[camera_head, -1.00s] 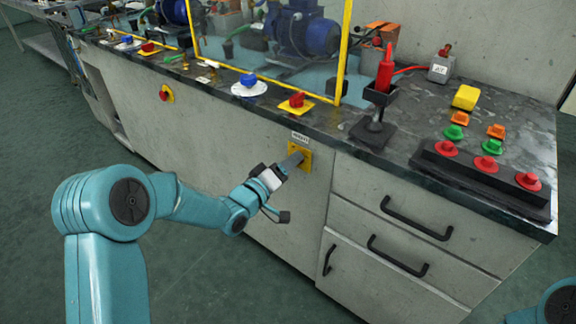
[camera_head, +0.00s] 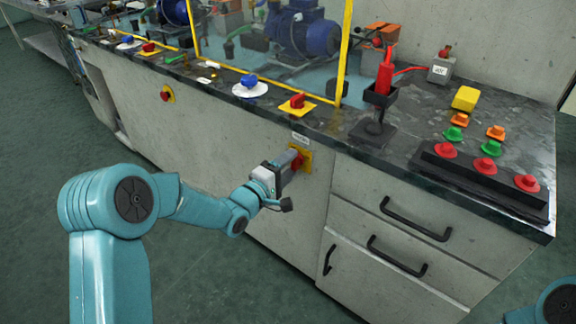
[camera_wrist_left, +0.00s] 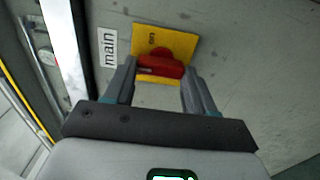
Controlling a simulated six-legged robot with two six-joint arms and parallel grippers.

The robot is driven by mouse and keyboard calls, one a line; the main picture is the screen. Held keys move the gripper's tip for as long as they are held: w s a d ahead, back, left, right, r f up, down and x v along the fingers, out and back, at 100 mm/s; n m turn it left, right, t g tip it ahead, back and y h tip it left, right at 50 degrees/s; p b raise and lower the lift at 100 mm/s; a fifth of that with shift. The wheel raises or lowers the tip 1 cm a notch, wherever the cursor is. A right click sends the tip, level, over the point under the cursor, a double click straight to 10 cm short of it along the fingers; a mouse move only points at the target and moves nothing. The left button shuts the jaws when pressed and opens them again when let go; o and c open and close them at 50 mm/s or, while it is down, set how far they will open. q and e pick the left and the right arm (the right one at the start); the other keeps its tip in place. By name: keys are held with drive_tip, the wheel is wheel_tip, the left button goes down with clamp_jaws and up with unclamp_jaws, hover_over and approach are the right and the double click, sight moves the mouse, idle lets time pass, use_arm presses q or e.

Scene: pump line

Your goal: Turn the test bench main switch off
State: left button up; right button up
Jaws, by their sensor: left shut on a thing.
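The main switch is a red rotary handle (camera_wrist_left: 160,66) on a yellow plate (camera_wrist_left: 181,45), on the front panel of the bench below the worktop. A "main" label (camera_wrist_left: 110,47) is beside the plate in the left wrist view, and the word "on" shows on the plate. The plate also shows in the head view (camera_head: 306,158). My left gripper (camera_head: 294,161) is at the switch, its fingers on either side of the red handle and shut on it. The handle lies crosswise between the fingers in the left wrist view (camera_wrist_left: 160,75). My right gripper is out of view.
Another red switch on a yellow plate (camera_head: 297,104) and a blue knob (camera_head: 249,86) are on the worktop above. A red button (camera_head: 165,95) is further left on the panel. Drawers with black handles (camera_head: 415,218) are right of the switch. The floor in front is clear.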

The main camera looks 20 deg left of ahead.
use_arm(q)
drive_tip(key=shift+f, duration=0.1)
idle(0.3)
drive_tip(key=o, duration=1)
drive_tip(key=shift+o, duration=0.2)
drive_tip(key=shift+s, duration=0.1)
drive_tip(key=p+v, duration=0.2)
drive_tip(key=v, duration=1.4)
drive_tip(key=shift+s, duration=0.1)
